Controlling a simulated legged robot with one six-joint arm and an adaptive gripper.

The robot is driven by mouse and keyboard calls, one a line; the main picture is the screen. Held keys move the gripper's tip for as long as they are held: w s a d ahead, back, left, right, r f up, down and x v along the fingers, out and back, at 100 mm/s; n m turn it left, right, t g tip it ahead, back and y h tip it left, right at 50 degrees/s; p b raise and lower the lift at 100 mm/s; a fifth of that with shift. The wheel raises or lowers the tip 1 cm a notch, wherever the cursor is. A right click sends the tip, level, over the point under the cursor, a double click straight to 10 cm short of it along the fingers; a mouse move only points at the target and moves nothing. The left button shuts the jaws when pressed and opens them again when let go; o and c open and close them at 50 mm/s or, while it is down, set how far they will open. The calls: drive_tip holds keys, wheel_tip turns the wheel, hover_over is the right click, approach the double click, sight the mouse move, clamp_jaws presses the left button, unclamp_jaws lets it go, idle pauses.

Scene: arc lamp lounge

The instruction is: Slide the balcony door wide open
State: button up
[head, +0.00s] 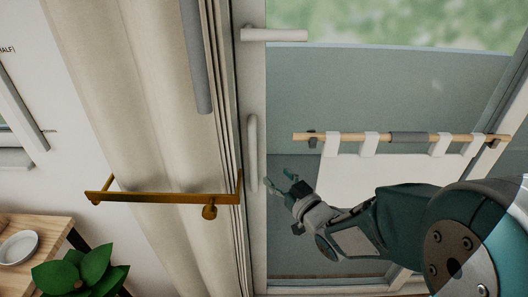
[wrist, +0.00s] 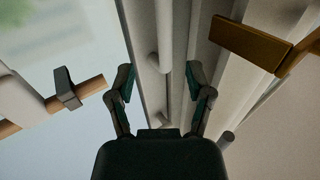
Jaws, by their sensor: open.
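The balcony door is a glass panel (head: 380,85) with a pale frame; its left stile (head: 254,95) stands close beside the jamb and curtain. An upright white bar handle (head: 252,150) is on that stile. My gripper (head: 280,184) is open and empty, near the handle's lower end and slightly right of it in the head view. In the wrist view, the handle (wrist: 163,40) runs down between the directions of my two spread fingers (wrist: 160,72). The fingers are apart from each other, and I cannot tell whether either touches the handle.
A wooden rod (head: 465,138) with white cloth (head: 360,180) crosses the glass area at right. A brass rail (head: 150,198) projects in front of the beige curtain (head: 150,90), left of the handle. A second white handle (head: 273,35) lies horizontally above. A plant (head: 80,274) stands lower left.

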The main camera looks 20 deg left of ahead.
sight(256, 156)
drive_tip(key=w+a, duration=0.2)
drive_tip(key=a, duration=0.3)
drive_tip(key=shift+w+a+f, duration=0.15)
drive_tip(key=shift+w, duration=0.25)
drive_tip(key=w, duration=0.1)
drive_tip(key=w+a, duration=0.1)
drive_tip(key=w, duration=0.1)
drive_tip(key=shift+a, duration=0.25)
drive_tip(key=shift+w+a+r, duration=0.2)
drive_tip(key=shift+w+a, duration=0.1)
drive_tip(key=shift+w, duration=0.2)
drive_tip(key=shift+w+a+f, duration=0.1)
drive_tip(key=shift+a+f, duration=0.05)
drive_tip(key=shift+a, duration=0.75)
drive_tip(key=shift+c, duration=0.6)
drive_tip(key=c, duration=0.5)
drive_tip(key=shift+d, duration=0.3)
clamp_jaws()
drive_tip(key=shift+d, duration=0.15)
